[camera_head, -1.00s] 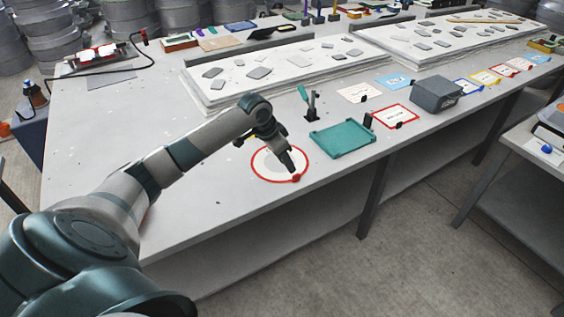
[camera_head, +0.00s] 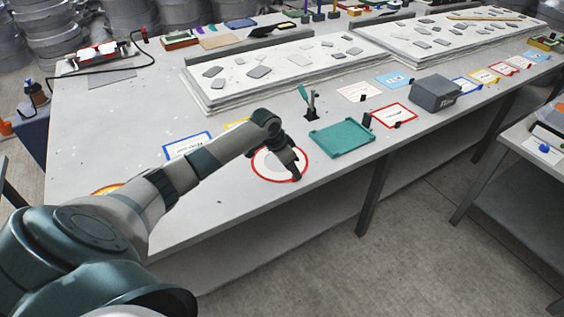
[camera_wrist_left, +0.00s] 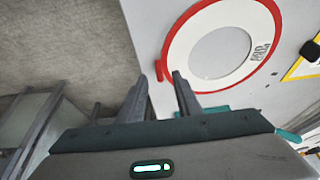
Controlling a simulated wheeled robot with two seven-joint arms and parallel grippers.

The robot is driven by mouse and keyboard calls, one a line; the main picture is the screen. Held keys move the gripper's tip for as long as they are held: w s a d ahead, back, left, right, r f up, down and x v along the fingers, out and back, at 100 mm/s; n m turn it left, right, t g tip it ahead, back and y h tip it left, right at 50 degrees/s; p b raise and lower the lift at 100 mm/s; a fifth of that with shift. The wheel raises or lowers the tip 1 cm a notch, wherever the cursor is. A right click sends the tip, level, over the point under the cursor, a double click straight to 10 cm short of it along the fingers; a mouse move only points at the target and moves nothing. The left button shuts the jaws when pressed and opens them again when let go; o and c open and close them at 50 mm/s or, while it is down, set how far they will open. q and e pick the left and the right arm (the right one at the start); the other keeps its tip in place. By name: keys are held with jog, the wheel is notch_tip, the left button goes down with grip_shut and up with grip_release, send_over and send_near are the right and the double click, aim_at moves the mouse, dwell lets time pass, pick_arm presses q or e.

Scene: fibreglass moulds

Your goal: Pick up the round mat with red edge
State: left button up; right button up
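The round mat with red edge (camera_head: 262,166) lies flat on the grey table near its front edge. It has a white ring and a grey middle. In the left wrist view the mat (camera_wrist_left: 188,52) fills the upper right, and a small red tab (camera_wrist_left: 158,71) sticks out from its rim. My left gripper (camera_head: 296,174) is low over the mat's near right rim and hides part of it. In the left wrist view my left gripper (camera_wrist_left: 160,84) has its fingers apart, with the tab in line with the gap. Contact cannot be told. My right gripper is out of view.
A teal tray (camera_head: 342,139) lies just right of the mat. A grey box (camera_head: 434,93) and framed cards stand farther right. A blue-framed card (camera_head: 187,145) lies left, beside my arm. White slabs with grey pieces (camera_head: 290,68) lie behind.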

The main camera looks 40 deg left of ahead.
pick_arm(q)
jog(key=shift+x, duration=1.25)
grip_shut()
